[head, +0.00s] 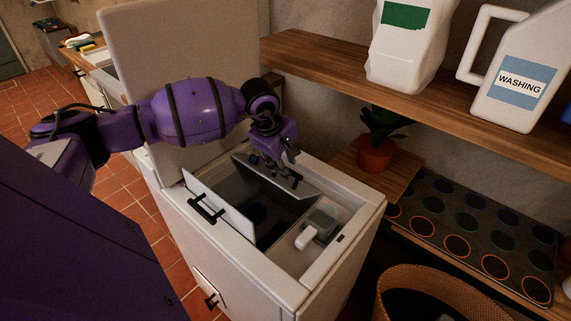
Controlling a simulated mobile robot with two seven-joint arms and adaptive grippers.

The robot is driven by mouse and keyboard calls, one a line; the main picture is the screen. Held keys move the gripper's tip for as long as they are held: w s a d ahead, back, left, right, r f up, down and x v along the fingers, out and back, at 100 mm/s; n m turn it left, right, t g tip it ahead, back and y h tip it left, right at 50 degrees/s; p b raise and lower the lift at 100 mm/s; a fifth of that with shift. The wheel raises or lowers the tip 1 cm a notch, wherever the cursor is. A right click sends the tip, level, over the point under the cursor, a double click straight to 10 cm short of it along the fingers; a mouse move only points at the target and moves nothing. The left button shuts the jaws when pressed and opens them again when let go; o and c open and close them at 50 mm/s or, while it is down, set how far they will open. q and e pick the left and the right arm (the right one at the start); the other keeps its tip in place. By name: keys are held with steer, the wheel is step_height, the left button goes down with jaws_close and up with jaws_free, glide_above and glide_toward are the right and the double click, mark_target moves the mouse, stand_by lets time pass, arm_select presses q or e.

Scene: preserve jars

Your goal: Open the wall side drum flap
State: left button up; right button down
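A white top-loading washer (175,215) stands in the middle of the head view with its lid (180,50) raised. Its drum opening (255,215) is dark inside. The near-side drum flap (218,207), pale with a black handle, stands tilted up at the left of the opening. The wall side drum flap (270,177), grey with a dark handle, is tilted up at the far edge of the opening. My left gripper (291,166) is at this flap, close to its handle. The fingertips are small and dark, so contact and grip are unclear. My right gripper is not in view.
A wooden shelf (345,75) with a white jug (408,45) and a washing bottle (518,72) runs along the wall. A potted plant (376,152) stands close behind the washer. A wicker basket (440,280) is at lower right. A detergent compartment (322,222) is beside the drum opening.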

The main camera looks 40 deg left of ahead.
arm_select(q)
steer(key=shift+w+f, duration=0.1)
steer(key=shift+f, duration=0.25)
jaws_close()
